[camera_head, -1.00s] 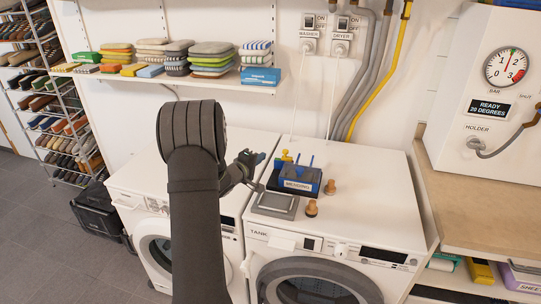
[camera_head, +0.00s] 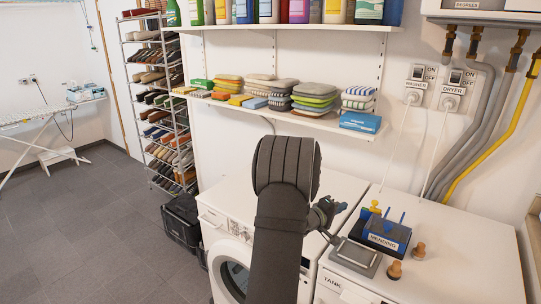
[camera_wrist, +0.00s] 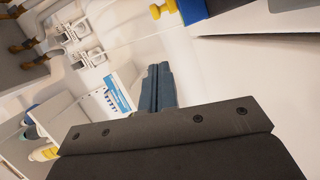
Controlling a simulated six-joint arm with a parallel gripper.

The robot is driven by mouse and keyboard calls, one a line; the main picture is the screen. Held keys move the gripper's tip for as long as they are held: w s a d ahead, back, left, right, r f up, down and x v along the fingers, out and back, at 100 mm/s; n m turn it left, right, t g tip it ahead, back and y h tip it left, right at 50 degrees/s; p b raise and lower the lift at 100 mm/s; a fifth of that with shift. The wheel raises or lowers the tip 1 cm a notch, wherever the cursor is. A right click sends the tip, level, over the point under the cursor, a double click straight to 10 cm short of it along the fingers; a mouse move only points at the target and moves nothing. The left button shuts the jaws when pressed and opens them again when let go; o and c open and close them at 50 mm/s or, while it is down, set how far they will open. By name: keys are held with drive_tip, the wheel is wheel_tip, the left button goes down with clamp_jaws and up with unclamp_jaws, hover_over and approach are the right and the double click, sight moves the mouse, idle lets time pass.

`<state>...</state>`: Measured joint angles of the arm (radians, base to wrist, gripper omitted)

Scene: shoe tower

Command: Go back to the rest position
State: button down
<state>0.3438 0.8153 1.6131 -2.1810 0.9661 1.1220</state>
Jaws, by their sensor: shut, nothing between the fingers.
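My gripper (camera_head: 330,212) hangs over the white washing machine tops, just left of the blue mending box. In the wrist view its fingers (camera_wrist: 157,88) are pressed together with nothing between them. My dark arm rises in the middle of the head view and hides part of the left machine and the wall behind it. The gripper is clear of the machine top and touches nothing that I can see.
The blue mending box (camera_head: 386,236), a grey tray (camera_head: 355,257) and wooden pegs (camera_head: 395,270) stand on the right machine. A wall shelf (camera_head: 290,120) holds folded cloths. A shoe rack (camera_head: 160,110) and open grey floor (camera_head: 90,220) are at left.

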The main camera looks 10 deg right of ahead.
drive_tip(key=x, duration=1)
drive_tip(key=shift+w+a+f, duration=0.2)
